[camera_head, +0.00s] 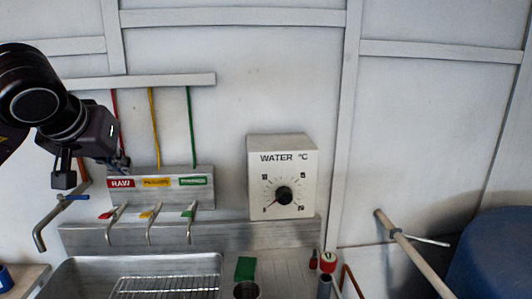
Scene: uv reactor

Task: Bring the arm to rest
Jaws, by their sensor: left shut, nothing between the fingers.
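My left arm comes in from the upper left, and its black gripper (66,177) hangs in front of the wall, left of the labelled tap panel (160,201). The gripper is shut and holds nothing. It appears apart from the grey spout (41,235) and blue lever below it, though the exact gap is hard to judge. My right gripper is out of view.
A metal sink (215,266) with a wire rack (165,286) lies below three taps. A white WATER °C dial box (256,180) is on the wall. A green block (245,268) stands right of the sink. A blue rounded object (495,255) fills the lower right.

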